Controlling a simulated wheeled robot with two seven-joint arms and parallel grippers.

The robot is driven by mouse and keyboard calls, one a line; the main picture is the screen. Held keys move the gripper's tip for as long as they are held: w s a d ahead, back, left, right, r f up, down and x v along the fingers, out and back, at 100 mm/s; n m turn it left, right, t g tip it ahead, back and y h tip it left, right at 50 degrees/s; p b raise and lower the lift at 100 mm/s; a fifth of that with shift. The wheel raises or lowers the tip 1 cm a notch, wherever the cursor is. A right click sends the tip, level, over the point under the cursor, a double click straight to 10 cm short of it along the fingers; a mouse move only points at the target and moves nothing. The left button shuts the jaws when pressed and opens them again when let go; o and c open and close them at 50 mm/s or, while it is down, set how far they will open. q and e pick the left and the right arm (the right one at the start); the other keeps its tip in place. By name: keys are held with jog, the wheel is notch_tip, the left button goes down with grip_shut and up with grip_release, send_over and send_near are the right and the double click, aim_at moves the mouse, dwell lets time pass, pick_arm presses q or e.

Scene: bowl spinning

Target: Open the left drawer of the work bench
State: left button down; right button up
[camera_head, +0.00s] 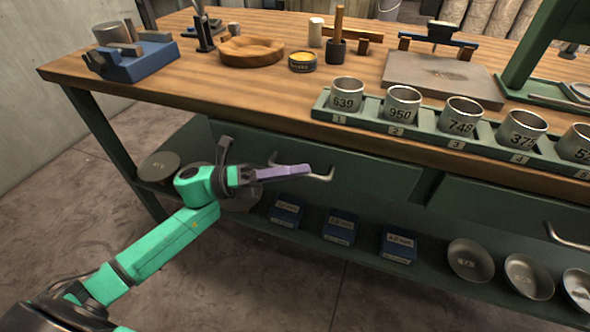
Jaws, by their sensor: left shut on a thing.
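The work bench (160,84) has a wooden top and a dark green frame. Its left drawer (375,178) is a green front under the top's front edge. It looks about flush with the frame. The drawer's metal handle (326,176) is a bar with bent ends, partly hidden by my left gripper (303,170). That gripper's purple fingers lie across the handle, and it is shut on it. My green left arm reaches up from the lower left. My right gripper is not in view.
Numbered metal cups (403,104) stand in a green rack (365,128) along the bench's front edge. A right drawer (490,208) with its own handle (567,238) is beside the left one. The lower shelf holds blue boxes (339,229) and metal bowls (470,260). Floor in front is clear.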

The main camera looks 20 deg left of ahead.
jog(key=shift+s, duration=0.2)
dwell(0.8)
pick_arm(q)
jog(key=shift+f, duration=0.1)
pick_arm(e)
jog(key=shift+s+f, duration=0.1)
